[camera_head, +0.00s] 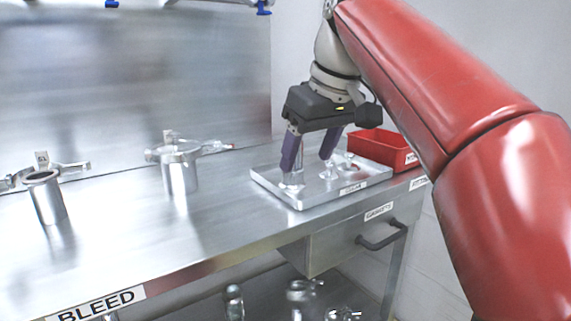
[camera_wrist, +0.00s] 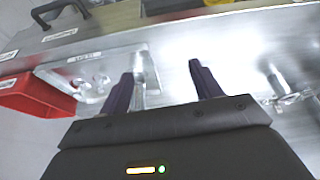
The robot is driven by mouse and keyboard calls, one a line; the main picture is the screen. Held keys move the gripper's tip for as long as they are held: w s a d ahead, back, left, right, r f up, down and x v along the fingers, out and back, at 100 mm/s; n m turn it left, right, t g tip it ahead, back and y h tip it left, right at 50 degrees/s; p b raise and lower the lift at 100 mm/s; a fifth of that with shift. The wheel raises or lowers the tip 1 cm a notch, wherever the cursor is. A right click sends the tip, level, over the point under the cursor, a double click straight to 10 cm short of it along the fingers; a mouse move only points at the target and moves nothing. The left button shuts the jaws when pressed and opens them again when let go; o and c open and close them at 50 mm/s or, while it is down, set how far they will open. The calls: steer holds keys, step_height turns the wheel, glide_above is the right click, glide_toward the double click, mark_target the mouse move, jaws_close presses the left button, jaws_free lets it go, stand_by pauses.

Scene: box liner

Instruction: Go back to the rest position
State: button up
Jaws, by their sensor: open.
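My gripper (camera_head: 310,160) is over the metal tray (camera_head: 262,183) at the right part of the steel bench, its two purple fingers pointing down and spread apart. In the wrist view my gripper (camera_wrist: 163,72) is open, with a shiny metal piece (camera_wrist: 149,70) showing beside the left finger; I cannot tell whether they touch. Nothing is clamped between the fingers. Small shiny pieces (camera_head: 330,172) lie in the tray, partly hidden behind the fingers. My red arm reaches in from the right.
A red bin (camera_head: 385,148) stands right behind the tray. Two metal fittings with clamps, one at far left (camera_head: 48,200) and one nearer the middle (camera_head: 180,172), stand on the bench. A drawer (camera_head: 345,240) is below the edge. The bench front is clear.

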steer(key=s+d+f+m+h, duration=0.1)
steer(key=s+d+f, duration=0.3)
steer(key=f, duration=0.5)
steer(key=s+d+f+m+t+h, duration=0.1)
steer(key=s+d+f+m, duration=0.2)
steer(key=s+f, duration=0.4)
steer(key=s+d+f+m, duration=0.3)
steer(key=s+f, duration=0.3)
steer(key=f, duration=0.6)
steer(key=shift+s+d+f+t+h, duration=0.3)
steer(key=shift+d+t+h, duration=0.1)
steer(key=shift+d, duration=0.4)
